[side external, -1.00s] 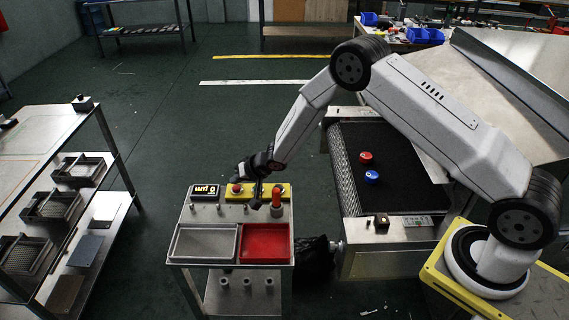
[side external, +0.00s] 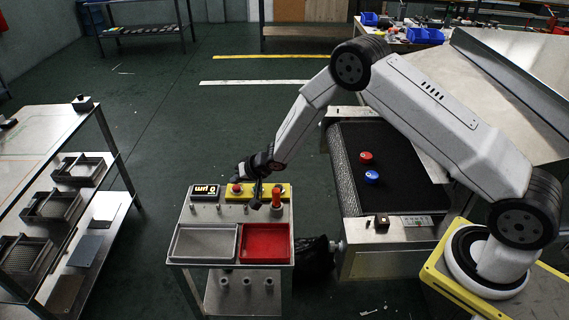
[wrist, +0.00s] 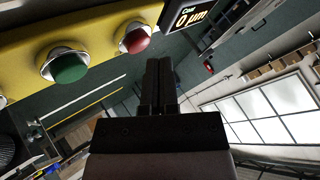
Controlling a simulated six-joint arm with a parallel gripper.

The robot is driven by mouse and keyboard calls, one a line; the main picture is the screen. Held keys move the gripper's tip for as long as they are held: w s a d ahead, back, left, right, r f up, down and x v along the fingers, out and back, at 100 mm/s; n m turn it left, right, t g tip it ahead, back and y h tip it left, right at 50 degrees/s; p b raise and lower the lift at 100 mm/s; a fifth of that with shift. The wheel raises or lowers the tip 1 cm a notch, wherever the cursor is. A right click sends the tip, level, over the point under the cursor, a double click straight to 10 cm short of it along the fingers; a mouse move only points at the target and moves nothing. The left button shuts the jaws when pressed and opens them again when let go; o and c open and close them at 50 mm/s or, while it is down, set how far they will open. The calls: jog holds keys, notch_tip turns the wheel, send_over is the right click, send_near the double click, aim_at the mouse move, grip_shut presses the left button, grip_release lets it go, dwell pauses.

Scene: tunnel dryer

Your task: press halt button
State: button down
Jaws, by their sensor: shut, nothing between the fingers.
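A yellow button box (side external: 284,190) sits at the back of a small metal cart. Its red button (side external: 237,188) is at the left end, and it also shows in the wrist view (wrist: 134,38). A green button (wrist: 65,66) is beside it on the same box; in the side view my gripper seems to hide it. My gripper (side external: 257,204) is over the box, to the right of the red button. In the wrist view its dark fingers (wrist: 160,62) are together and empty. The red button appears beyond and left of the fingertips, with no visible contact.
A display (wrist: 190,12) reading 0 µm is next to the red button. A grey tray (side external: 205,258) and a red tray (side external: 264,262) lie in front. The conveyor (side external: 400,198) carries red and blue pucks.

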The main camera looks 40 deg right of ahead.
aim_at(238, 189)
jog(key=shift+f, duration=0.85)
dwell(1.4)
jog(key=shift+r, duration=0.85)
jog(key=shift+r, duration=0.15)
jog(key=shift+r, duration=2.35)
jog(key=shift+r, duration=0.1)
